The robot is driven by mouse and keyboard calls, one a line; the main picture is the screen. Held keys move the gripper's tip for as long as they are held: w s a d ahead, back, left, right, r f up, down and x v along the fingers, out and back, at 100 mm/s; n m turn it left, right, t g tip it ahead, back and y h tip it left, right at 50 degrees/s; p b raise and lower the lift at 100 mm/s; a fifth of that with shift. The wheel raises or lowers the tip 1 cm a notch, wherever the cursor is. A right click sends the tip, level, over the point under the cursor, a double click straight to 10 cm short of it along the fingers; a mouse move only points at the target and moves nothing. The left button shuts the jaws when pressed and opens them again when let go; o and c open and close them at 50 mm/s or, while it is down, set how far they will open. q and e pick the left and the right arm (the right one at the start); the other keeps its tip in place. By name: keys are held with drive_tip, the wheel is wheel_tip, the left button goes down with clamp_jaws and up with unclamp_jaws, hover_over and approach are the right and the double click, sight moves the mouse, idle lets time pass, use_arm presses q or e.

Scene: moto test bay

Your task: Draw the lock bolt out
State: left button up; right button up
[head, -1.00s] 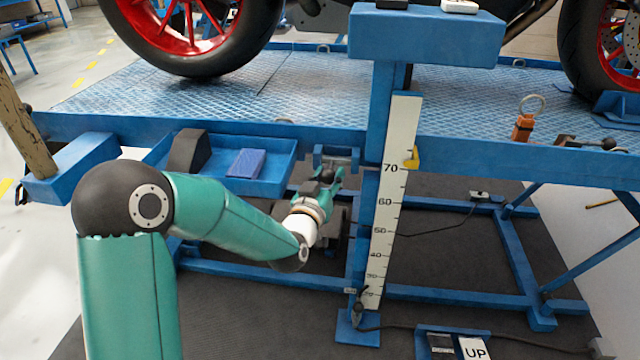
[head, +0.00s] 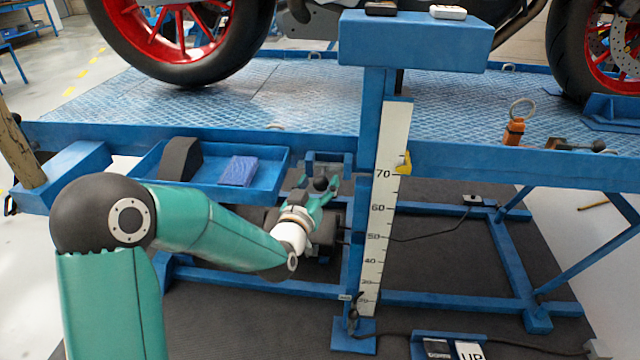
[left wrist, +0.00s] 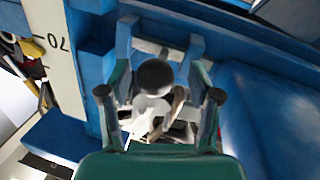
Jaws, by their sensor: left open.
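The lock bolt's black ball knob (left wrist: 154,76) shows in the left wrist view, midway between my left fingers and in front of a blue bracket (left wrist: 195,48). My left gripper (left wrist: 160,96) is open, with one finger on each side of the knob and visible gaps to both. In the head view the knob (head: 320,184) is small, just under the bracket (head: 328,160) on the lift's front edge, left of the ruler post. My left gripper (head: 318,190) reaches up to it there. The bolt's shaft is hidden behind the knob. My right gripper is not in view.
The blue post with the ruler (head: 383,190) stands close right of my left gripper. A blue tray (head: 270,182) with a blue block (head: 239,171) and a dark wedge (head: 179,159) hangs to its left. The lift platform (head: 290,100) carries a red-wheeled motorcycle.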

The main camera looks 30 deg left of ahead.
use_arm(q)
drive_tip(key=s, duration=0.3)
drive_tip(key=s+d, duration=0.1)
drive_tip(key=s, duration=0.2)
drive_tip(key=shift+s+d, duration=0.15)
drive_tip(key=shift+s, duration=0.25)
drive_tip(key=s+d+f+m+g+h, duration=0.1)
drive_tip(key=s+d+f+g+h, duration=0.3)
drive_tip(key=f, duration=0.9)
drive_tip(key=d+f+m+g, duration=0.1)
drive_tip(key=d+f+g, duration=0.3)
drive_tip(key=f, duration=0.8)
drive_tip(key=s+d+f+g+h, duration=0.2)
drive_tip(key=s+d+f+g, duration=0.25)
drive_tip(key=s+f, duration=0.35)
drive_tip(key=s+d+f+g+h, duration=0.1)
drive_tip(key=s+d+f+g, duration=0.4)
drive_tip(key=s, duration=0.6)
wheel_tip(320, 180, up, 31)
drive_tip(key=p, duration=3.1)
drive_tip(key=shift+s+d, duration=0.3)
drive_tip(key=shift+d, duration=0.05)
drive_tip(key=shift+t, duration=0.25)
